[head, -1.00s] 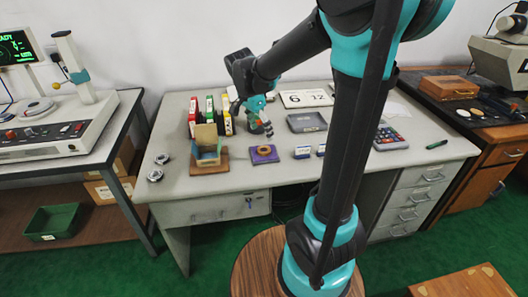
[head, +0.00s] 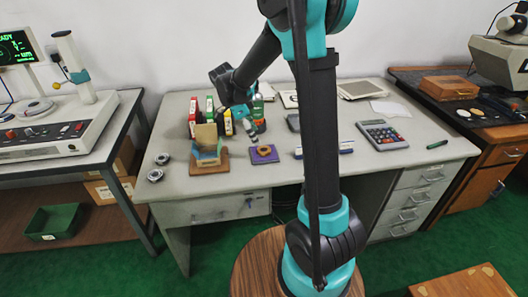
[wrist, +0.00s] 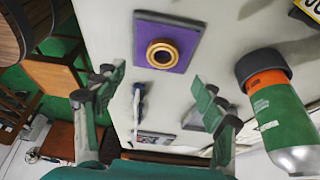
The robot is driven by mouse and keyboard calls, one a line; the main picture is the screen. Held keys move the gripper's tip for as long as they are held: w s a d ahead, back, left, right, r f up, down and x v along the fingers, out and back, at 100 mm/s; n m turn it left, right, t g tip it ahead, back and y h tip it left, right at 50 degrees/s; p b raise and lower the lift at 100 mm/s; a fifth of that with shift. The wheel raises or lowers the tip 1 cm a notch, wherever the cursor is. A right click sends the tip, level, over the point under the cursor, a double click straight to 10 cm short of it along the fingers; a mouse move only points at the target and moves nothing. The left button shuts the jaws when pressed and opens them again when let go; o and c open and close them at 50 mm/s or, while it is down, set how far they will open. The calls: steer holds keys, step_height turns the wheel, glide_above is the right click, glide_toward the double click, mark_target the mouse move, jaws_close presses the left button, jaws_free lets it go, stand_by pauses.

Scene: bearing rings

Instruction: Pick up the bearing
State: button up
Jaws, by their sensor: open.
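The bearing (head: 264,150) is a bronze-coloured ring lying flat on a purple pad (head: 273,157) near the front of the grey desk. In the head view my gripper (head: 252,130) hangs above the desk, just behind and left of the pad, apart from the bearing.
A wooden stand with a small box (head: 207,155) is left of the pad, with red, green and yellow boxes (head: 193,117) behind. Two metal rings (head: 155,175) lie at the left edge. A calculator (head: 382,135) stands right. A green cylinder (wrist: 280,115) is close right in the wrist view.

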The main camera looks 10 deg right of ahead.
mark_target(264, 149)
steer(key=shift+w+x, duration=0.15)
steer(key=shift+x, duration=1.75)
steer(key=shift+w+x, duration=0.1)
steer(key=shift+x, duration=1.8)
steer(key=shift+c, duration=0.5)
steer(key=c, duration=1.4)
steer(key=shift+r, duration=0.1)
